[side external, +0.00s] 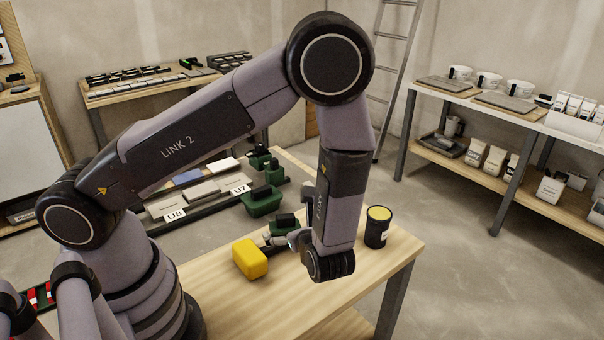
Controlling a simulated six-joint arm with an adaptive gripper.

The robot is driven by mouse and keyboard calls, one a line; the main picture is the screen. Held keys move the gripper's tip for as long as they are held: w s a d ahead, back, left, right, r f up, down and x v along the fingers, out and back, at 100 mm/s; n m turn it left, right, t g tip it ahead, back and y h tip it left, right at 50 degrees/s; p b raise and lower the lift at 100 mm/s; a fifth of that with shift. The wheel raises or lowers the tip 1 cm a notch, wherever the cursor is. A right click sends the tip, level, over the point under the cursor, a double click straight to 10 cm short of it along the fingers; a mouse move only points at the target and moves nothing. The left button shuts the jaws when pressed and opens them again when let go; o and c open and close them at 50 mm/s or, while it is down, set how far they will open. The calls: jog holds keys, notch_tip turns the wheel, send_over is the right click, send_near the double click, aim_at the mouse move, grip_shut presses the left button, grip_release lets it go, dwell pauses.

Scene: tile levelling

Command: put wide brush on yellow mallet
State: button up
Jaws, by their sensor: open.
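The yellow mallet (250,258) shows as a chunky yellow block on the wooden bench, left of my wrist. If it has a handle, I cannot make it out. My gripper (284,239) is small in view, at the left side of my wrist, just beyond and right of the yellow block. It is open, and its fingertips are hard to separate from the dark and pale items behind them. I cannot pick out the wide brush with certainty; a dark item (286,221) just above the gripper is too small to identify.
A black pot with a yellow top (377,228) stands right of my wrist near the bench edge. Green containers (262,203) and grey tiles marked U8 and U7 (200,192) lie farther back. The front of the wooden bench (235,312) is clear.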

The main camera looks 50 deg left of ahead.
jog(key=s+a+r+n+g+h, duration=0.25)
jog(key=r+n, duration=0.35)
jog(key=r, duration=0.3)
jog(key=s+a+r+n+g+h, duration=0.2)
jog(key=s+r+n+h, duration=0.15)
jog(key=r+n, duration=0.35)
jog(key=s+d+r+n+t+h, duration=0.2)
jog(key=s+r+n+t+h, duration=0.4)
jog(key=s+r, duration=0.4)
jog(key=shift+r+n, duration=0.4)
jog(key=shift+r, duration=0.5)
